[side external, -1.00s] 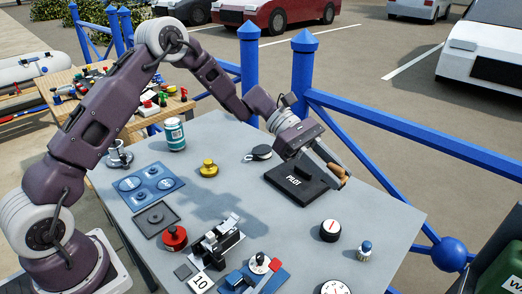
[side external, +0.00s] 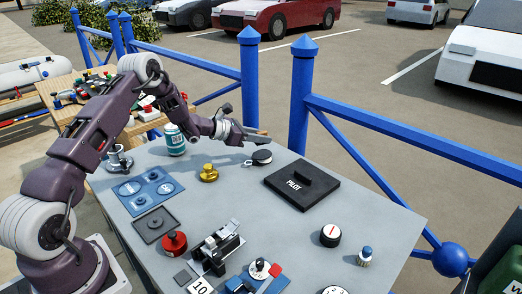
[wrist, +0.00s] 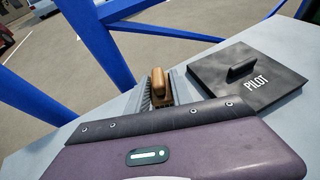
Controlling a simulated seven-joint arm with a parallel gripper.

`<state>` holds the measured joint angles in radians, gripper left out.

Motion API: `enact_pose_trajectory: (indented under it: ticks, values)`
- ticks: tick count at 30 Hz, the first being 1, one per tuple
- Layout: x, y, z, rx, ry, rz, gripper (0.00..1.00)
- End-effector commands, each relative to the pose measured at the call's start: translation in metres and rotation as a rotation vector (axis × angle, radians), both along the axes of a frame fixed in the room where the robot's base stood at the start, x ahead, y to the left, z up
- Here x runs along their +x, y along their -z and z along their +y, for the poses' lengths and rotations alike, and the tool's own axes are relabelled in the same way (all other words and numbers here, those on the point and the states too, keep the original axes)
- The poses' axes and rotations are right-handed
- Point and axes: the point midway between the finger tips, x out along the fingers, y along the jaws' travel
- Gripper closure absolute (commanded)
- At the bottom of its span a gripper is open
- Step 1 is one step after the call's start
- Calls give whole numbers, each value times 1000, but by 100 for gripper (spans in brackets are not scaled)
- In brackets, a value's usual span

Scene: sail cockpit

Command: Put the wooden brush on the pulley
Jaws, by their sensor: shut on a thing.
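In the side view my gripper (side external: 254,138) is raised over the far edge of the table, and the brush cannot be made out there. The pulley (side external: 260,157), a black round piece with a white part, lies on the table just below my gripper. I cannot make out the pulley in the wrist view.
A black PILOT plate (side external: 302,186) lies right of the pulley; it also shows in the wrist view (wrist: 250,80). A yellow bollard (side external: 208,173) and a teal can (side external: 175,140) stand to the left. Blue railing (side external: 300,95) runs behind the table (side external: 290,226).

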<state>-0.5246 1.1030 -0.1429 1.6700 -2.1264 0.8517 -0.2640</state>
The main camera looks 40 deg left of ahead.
Motion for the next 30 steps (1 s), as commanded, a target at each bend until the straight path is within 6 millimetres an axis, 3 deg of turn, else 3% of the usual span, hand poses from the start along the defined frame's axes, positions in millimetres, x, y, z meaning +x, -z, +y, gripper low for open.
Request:
enact_pose_trajectory:
  ticks: [8, 17, 18, 21, 30]
  values:
    - [0, 42, -1, 0, 2, 0, 100]
    - [0, 46, -1, 0, 3, -2, 100]
    - [0, 46, -1, 0, 3, -2, 69]
    - [0, 46, -1, 0, 3, -2, 52]
    - [0, 45, -1, 0, 3, -2, 52]
